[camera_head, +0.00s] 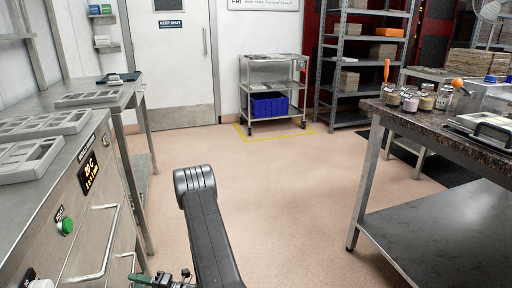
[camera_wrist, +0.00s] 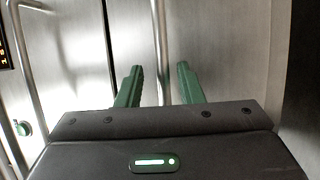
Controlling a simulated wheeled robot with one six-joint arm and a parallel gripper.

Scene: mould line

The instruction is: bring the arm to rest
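My arm (camera_head: 208,230) shows in the head view, reaching down at the bottom middle. My gripper (camera_head: 140,279) is partly cut off at the lower edge, beside the steel cabinet front. In the wrist view, the two green fingers of my gripper (camera_wrist: 158,75) stand apart with nothing clamped between them. An upright metal handle bar (camera_wrist: 160,45) shows in line with the gap between the fingers, in front of steel doors. I cannot tell whether the bar lies between the fingers or beyond them.
The steel cabinet (camera_head: 110,230) with a green button (camera_head: 66,225) and a bar handle (camera_head: 91,247) is close on the left. A stone-topped bench (camera_head: 425,125) stands right. A trolley (camera_head: 272,90) with a blue crate (camera_head: 269,105) is at the back. The middle floor is clear.

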